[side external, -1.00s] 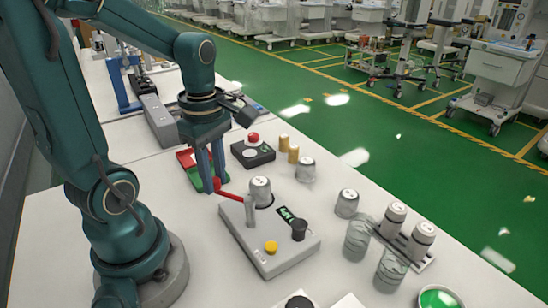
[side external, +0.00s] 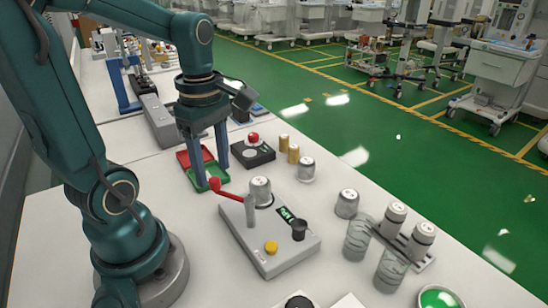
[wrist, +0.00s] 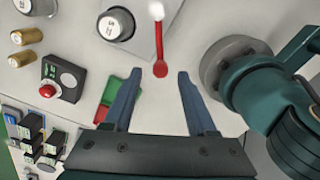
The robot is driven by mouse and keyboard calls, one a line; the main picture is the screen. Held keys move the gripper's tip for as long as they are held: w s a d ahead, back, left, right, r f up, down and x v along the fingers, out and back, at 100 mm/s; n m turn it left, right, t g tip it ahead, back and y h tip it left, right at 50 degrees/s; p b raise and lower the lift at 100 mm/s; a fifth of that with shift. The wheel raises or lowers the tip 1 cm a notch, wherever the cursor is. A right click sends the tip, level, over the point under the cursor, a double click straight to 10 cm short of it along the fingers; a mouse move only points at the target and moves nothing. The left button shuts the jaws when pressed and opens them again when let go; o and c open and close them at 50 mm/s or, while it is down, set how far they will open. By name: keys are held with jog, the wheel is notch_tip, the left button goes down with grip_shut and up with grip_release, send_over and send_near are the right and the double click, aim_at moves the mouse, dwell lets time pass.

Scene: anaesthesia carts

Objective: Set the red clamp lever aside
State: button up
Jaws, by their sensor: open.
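The red clamp lever (side external: 229,193) is a thin red arm with a rounded end, joined to a grey post on the grey test fixture (side external: 287,250). It points left from the post, out past the fixture's edge. My gripper (side external: 213,177) is open, its two blue fingers wide apart at the lever's rounded end. In the wrist view the lever (wrist: 159,42) runs down the picture, and its round end lies in the gap between my fingertips (wrist: 159,72), touching neither. I cannot tell the exact height between fingertips and lever.
A silver cylinder (side external: 261,190) stands on the fixture near the lever's post. Red and green trays (side external: 212,174) lie behind my fingers. A black box with a red button (side external: 252,152), brass cylinders (side external: 288,147) and more silver cylinders stand nearby.

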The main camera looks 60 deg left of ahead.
jog(key=shift+r, duration=1.35)
jog(key=shift+d, duration=0.2)
jog(key=d+m+t, duration=0.5)
jog(key=d+m, duration=0.3)
jog(key=m, duration=1.4)
jog(key=shift+s+r+m+t, duration=0.25)
jog(key=shift+r+m+t, duration=0.05)
jog(key=shift+r+m, duration=0.1)
